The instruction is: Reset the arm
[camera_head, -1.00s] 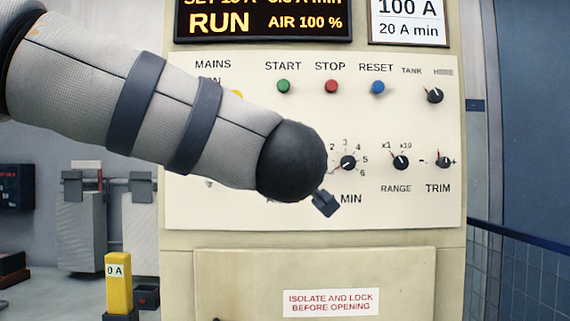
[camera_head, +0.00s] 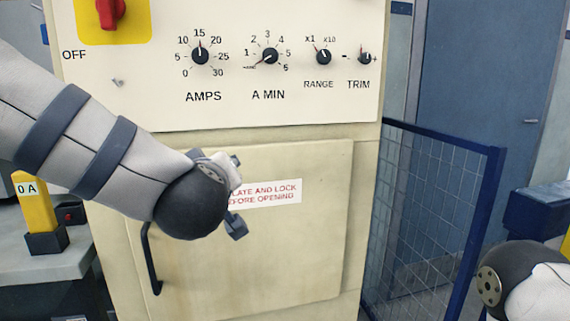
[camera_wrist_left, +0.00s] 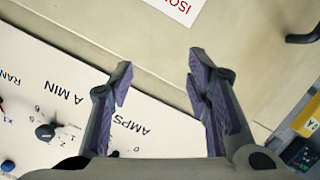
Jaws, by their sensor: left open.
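My left gripper (camera_head: 237,194) is in front of the cream cabinet door (camera_head: 290,250), below the control panel (camera_head: 140,90). It partly covers the red-lettered warning label (camera_head: 268,194). In the left wrist view the gripper (camera_wrist_left: 160,64) has its two purple-padded fingers spread with nothing between them. Panel and door surfaces lie beyond the fingers, apart from them as far as I can tell. My right arm shows only as a dark rounded joint at the lower right; its gripper is out of frame.
The panel carries an AMPS knob (camera_head: 200,55), an A MIN knob (camera_head: 270,56) and a red switch (camera_head: 110,12). A black door handle (camera_head: 151,258) is below my left arm. A blue mesh fence (camera_head: 430,210) stands right. A yellow post (camera_head: 36,203) stands left.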

